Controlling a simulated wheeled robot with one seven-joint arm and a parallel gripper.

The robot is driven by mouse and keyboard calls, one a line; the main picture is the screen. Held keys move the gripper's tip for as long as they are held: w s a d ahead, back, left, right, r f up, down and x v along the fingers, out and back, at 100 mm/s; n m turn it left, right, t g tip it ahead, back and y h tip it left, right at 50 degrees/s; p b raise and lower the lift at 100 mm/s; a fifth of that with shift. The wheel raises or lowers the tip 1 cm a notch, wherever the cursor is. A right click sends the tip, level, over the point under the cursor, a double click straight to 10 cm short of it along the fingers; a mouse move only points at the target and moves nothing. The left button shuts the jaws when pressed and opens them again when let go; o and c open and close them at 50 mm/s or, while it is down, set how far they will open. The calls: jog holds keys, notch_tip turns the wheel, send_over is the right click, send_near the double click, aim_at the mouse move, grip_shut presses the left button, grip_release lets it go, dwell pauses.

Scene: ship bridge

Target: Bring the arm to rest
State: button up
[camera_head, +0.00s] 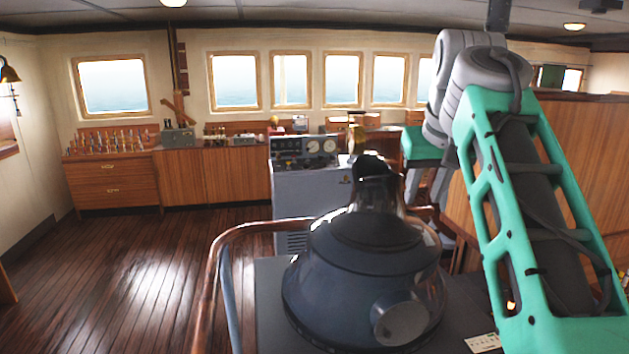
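My own arm (540,200) fills the right side of the head view, with a teal frame and grey joints. It rises from the bottom right corner to grey joints near the top edge. A teal piece with grey parts below it shows behind the joints, and I cannot tell whether it is part of my arm. My gripper is not in view, so its fingers and anything in them are hidden from me.
Wooden cabinets (210,176) line the far wall below the windows. The plank floor (120,270) at left is clear.

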notch_tip(320, 180, down, 4)
jog(key=s+f, duration=0.1)
jog(key=s, duration=0.1)
jog(key=s+a+r+t, duration=0.1)
jog(key=s+r+t, duration=0.1)
jog(key=s+r, duration=0.25)
jog(key=s+a+f+g, duration=0.1)
jog(key=s+f, duration=0.2)
jog(key=f, duration=0.7)
jog(key=s+a+f+g+b, duration=0.1)
jog(key=s+f, duration=0.2)
jog(key=f, duration=0.8)
jog(key=s+a+f, duration=0.1)
jog(key=s+f, duration=0.3)
jog(key=f, duration=0.6)
jog(key=shift+f+g, duration=0.3)
jog(key=shift+g, duration=0.1)
jog(key=shift+w+a, duration=0.1)
jog(key=shift+w, duration=0.05)
